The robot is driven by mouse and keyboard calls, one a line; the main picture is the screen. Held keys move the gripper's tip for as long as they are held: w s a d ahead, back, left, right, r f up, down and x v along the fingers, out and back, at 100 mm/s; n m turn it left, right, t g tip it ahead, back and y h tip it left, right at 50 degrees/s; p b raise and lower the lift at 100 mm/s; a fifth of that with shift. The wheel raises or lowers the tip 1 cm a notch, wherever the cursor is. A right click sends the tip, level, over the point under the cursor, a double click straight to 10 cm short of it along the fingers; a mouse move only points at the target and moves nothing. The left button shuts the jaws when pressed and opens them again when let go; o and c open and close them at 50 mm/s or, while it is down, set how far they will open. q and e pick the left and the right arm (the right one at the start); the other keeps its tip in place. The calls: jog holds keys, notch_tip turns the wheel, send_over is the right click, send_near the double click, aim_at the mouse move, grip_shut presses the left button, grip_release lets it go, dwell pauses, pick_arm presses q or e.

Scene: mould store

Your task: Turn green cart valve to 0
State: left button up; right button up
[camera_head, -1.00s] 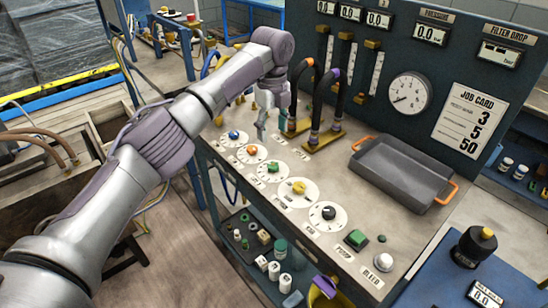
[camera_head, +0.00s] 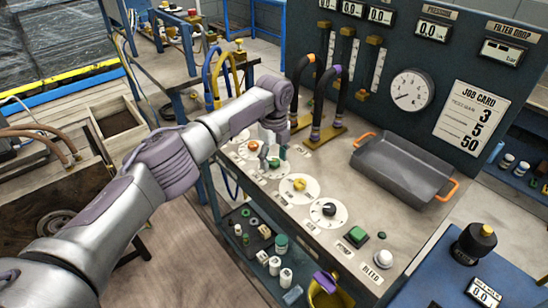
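The green valve knob (camera_head: 275,163) sits on a round white dial on the cart's sloping bench top, in a row of similar dials. My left gripper (camera_head: 268,158) points down right at this knob and partly covers it and its dial. The fingers are small and overlap the knob, so I cannot tell whether they touch it or how far they are apart. The dial's numbers are too small to read. My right gripper is not in view.
An orange knob (camera_head: 253,146) lies just left of the gripper. A yellow knob (camera_head: 299,184) and a black knob (camera_head: 329,209) lie nearer. Hose fittings (camera_head: 322,135) stand behind. A grey tray (camera_head: 402,170) and a green button (camera_head: 357,235) are to the right.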

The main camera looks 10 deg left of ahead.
pick_arm(q)
grip_shut()
